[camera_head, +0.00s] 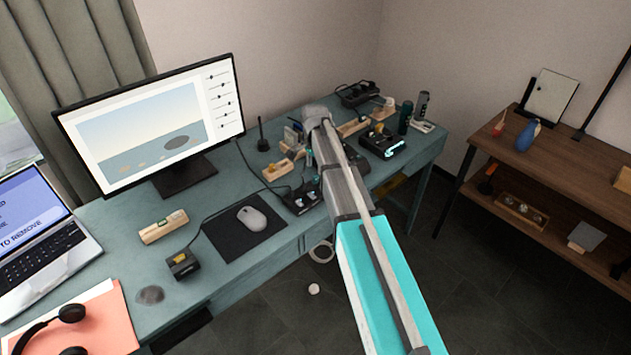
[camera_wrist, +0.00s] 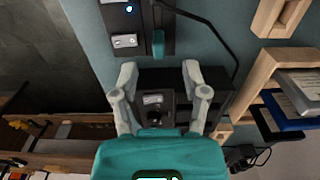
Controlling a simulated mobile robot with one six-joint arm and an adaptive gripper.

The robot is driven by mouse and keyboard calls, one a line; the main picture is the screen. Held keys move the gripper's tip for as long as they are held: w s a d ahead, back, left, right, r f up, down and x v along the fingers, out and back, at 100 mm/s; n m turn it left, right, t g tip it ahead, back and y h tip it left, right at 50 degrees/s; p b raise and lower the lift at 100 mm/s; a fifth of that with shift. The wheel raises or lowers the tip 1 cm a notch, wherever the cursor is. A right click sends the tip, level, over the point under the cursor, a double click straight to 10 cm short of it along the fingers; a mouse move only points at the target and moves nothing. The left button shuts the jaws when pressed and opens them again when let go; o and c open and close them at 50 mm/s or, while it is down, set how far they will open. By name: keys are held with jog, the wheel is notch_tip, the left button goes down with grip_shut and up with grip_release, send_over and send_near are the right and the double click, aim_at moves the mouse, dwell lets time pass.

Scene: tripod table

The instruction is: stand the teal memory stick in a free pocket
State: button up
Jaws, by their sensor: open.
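A small teal piece that looks like the memory stick (camera_wrist: 158,42) shows in the wrist view, upright in the picture, at the edge of a dark unit (camera_wrist: 125,18) with a blue light. I cannot tell whether it is plugged in or lying there. My gripper (camera_wrist: 159,72) is open, its two fingers apart on either side of a black block with a small pale label (camera_wrist: 152,100). The teal piece lies just beyond the fingertips, not between them. In the head view my arm hides the gripper and the stick. Which pockets are free cannot be told.
A wooden holder (camera_wrist: 256,73) with cards and a blue piece stands right of my fingers. A black cable (camera_wrist: 220,38) curves between. In the head view, a mouse (camera_head: 252,218), monitor (camera_head: 150,125) and lit black device (camera_head: 381,141) stand on the blue-grey table (camera_head: 110,245).

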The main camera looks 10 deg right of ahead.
aim_at(315, 175)
jog(key=shift+f+b, duration=2.1)
jog(key=shift+f, duration=0.25)
grip_shut()
